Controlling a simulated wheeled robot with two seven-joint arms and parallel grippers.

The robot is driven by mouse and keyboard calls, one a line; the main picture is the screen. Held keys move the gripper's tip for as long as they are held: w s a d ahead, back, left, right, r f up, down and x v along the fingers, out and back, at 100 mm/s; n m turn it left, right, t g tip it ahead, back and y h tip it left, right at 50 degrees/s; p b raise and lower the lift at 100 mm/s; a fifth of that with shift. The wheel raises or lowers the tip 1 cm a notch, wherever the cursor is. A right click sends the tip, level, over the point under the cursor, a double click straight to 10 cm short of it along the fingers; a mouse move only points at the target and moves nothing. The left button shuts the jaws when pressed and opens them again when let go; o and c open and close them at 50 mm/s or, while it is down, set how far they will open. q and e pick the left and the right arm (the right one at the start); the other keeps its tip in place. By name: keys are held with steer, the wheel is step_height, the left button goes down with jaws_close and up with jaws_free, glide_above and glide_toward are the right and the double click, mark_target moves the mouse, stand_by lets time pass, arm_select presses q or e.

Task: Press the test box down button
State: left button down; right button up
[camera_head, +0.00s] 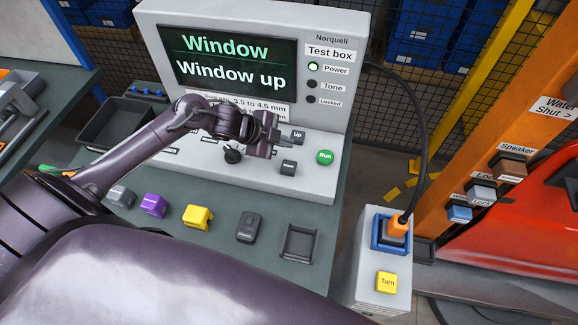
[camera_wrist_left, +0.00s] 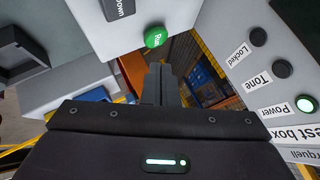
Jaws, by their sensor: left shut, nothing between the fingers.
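The grey test box (camera_head: 240,50) stands on the bench, its screen (camera_head: 228,65) reading "Window" and "Window up". The dark down button (camera_head: 288,168) is on its sloping panel, below the up button (camera_head: 298,137) and left of the green Run button (camera_head: 325,157). In the left wrist view the button marked "Down" (camera_wrist_left: 118,9) shows at the top edge, cut off, beside the green button (camera_wrist_left: 155,37). My left gripper (camera_head: 268,143) is shut and empty, over the panel up and left of the down button. Its fingers (camera_wrist_left: 160,80) look apart from the buttons.
A dark knob (camera_head: 232,155) sits on the panel left of my gripper. Purple (camera_head: 153,205) and yellow (camera_head: 197,216) blocks line the bench front. A black cable arcs to an orange plug (camera_head: 399,226) at right. The Power lamp (camera_head: 313,67) glows green; Tone and Locked are dark.

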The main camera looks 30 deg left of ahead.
arm_select(q)
steer(key=b, duration=0.6)
glide_toward(296, 163)
steer(key=x, duration=0.4)
steer(key=shift+w+d+r, duration=0.25)
steer(key=shift+f, duration=0.25)
steer(key=shift+f, duration=0.1)
stand_by(0.8)
steer(key=shift+f, duration=0.3)
